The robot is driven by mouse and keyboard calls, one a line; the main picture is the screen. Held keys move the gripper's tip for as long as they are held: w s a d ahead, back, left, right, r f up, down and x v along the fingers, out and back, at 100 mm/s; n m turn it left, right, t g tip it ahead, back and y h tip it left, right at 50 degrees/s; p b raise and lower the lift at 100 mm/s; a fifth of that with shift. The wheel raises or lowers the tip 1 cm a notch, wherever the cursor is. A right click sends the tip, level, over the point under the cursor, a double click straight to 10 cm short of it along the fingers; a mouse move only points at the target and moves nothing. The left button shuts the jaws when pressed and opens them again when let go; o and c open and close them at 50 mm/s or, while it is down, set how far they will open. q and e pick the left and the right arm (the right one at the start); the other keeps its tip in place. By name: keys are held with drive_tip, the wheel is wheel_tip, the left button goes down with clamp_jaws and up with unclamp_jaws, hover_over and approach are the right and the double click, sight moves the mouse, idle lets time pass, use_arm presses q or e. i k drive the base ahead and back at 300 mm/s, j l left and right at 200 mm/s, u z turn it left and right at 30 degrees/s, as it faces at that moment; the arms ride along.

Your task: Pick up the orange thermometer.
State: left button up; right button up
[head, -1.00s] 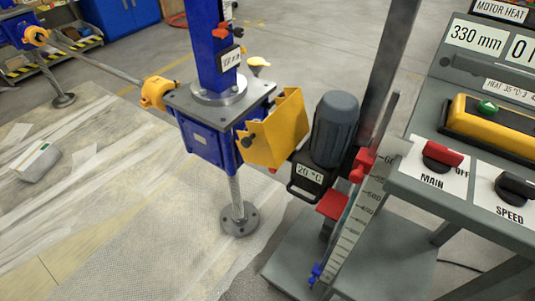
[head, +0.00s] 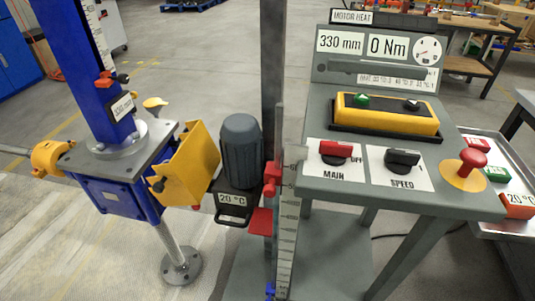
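An orange block with a "20 °C" display (head: 517,204), which looks like the orange thermometer, lies on a grey metal tray (head: 497,229) at the right edge of the head view. The picture edge cuts off its right side. Neither of my grippers is in view.
A red block (head: 477,144) and a green block (head: 497,174) lie on the same tray. The grey control desk (head: 375,195) stands left of it, with a red mushroom button (head: 472,165). A dark motor (head: 241,150) and blue screw jack (head: 108,190) stand further left.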

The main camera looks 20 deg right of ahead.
sight(519, 206)
drive_tip(key=z, duration=2.4)
